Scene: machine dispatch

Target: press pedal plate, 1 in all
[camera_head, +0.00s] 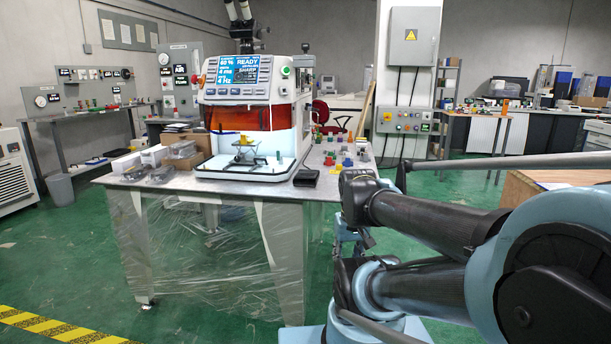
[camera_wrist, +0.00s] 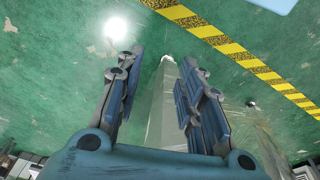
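The machine (camera_head: 230,122) with a lit screen reading READY stands on a metal table (camera_head: 275,191) left of centre in the head view. My gripper (camera_wrist: 156,78) points down toward the green floor in the wrist view. Its two blue-grey fingers are apart with nothing held between them. A pale, plastic-wrapped part of the table seems to show beyond the gap. In the head view my dark arm reaches in from the right and partly hides the table's right side and the floor behind it.
Boxes (camera_head: 155,156) lie on the table's left part, and small coloured parts on its right. Clear plastic wraps the table's lower half (camera_head: 210,245). A yellow-black floor stripe (camera_head: 50,328) runs at the front left; it also shows in the wrist view (camera_wrist: 236,50).

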